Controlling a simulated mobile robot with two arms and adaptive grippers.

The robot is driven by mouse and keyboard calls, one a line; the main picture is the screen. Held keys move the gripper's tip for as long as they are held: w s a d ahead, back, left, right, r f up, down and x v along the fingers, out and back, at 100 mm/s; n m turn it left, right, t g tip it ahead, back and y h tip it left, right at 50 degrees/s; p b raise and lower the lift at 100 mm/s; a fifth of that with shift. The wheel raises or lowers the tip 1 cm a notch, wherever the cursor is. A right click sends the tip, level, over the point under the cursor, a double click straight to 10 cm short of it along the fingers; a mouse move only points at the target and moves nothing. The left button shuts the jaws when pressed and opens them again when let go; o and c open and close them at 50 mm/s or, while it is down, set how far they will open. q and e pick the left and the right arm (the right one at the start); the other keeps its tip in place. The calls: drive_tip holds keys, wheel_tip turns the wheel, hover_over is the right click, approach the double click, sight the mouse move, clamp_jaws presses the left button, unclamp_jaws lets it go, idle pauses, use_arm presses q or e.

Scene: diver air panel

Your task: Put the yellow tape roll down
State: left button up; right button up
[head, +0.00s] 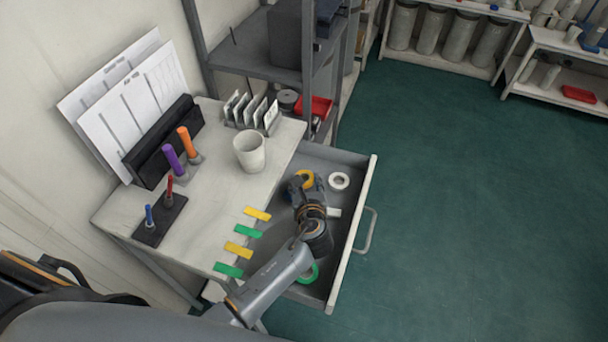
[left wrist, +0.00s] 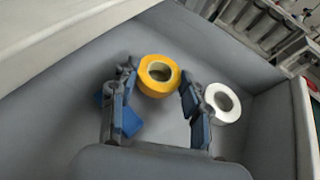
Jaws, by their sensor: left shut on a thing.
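The yellow tape roll (head: 306,178) is at my left gripper (head: 303,186), inside the open drawer (head: 366,190). In the left wrist view the yellow tape roll (left wrist: 159,75) sits between the fingertips of the left gripper (left wrist: 157,88), which is shut on it. The drawer floor (left wrist: 60,105) shows below and around the roll; I cannot tell whether the roll touches it. My right gripper is not in view.
A white tape roll (head: 339,181) lies in the drawer, right of the yellow one. A green roll (head: 309,274) is partly hidden by my left arm. The desk (head: 215,200) holds a white cup (head: 249,152), pens, and yellow and green strips along its edge.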

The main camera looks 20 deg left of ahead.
sight(304, 174)
use_arm(q)
drive_tip(key=x, duration=0.3)
drive_tip(key=shift+w+a+r, duration=0.2)
drive_tip(key=shift+w+r, duration=0.1)
drive_tip(key=shift+w, duration=0.1)
drive_tip(key=shift+f, duration=0.3)
drive_tip(key=o, duration=1)
drive_tip(key=shift+f, duration=0.1)
drive_tip(key=shift+s+d, duration=0.1)
drive_tip(key=shift+s, duration=0.1)
drive_tip(key=v, duration=1.1)
drive_tip(key=shift+s+d+r+p, duration=0.1)
drive_tip(key=shift+s+r+p, duration=0.15)
drive_tip(key=shift+r+p, duration=0.1)
